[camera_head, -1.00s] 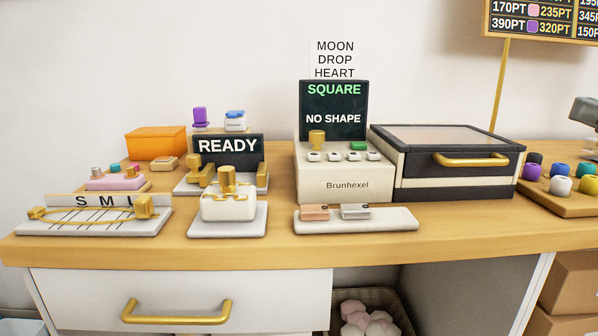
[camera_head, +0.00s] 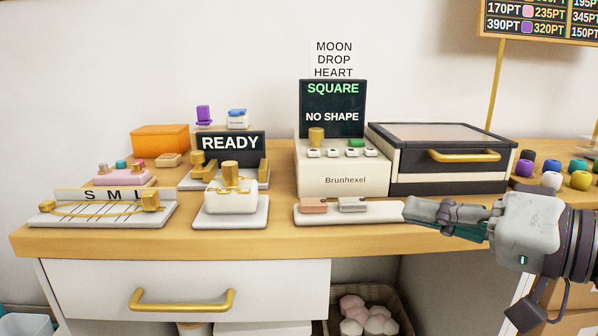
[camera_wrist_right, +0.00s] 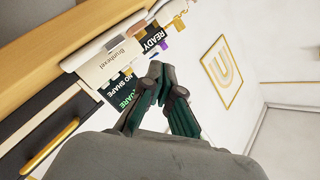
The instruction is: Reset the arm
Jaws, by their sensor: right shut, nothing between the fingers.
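My right gripper (camera_head: 425,212) reaches in from the right in the head view, in front of the counter's front part. Its fingers are together with nothing between them. It points left, its tips by the right end of the white tray (camera_head: 385,212) that bears a copper-coloured block and a grey block. In the right wrist view my right gripper (camera_wrist_right: 155,72) also shows with its fingertips meeting. My left gripper is in neither view.
The wooden counter (camera_head: 290,234) holds the Brunhexel machine (camera_head: 345,183), a black lidded box (camera_head: 447,182) with a gold handle, a READY device (camera_head: 230,146) and a white S M L board (camera_head: 60,218). A drawer (camera_head: 80,285) sits below. Bead-like pieces stand at the right.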

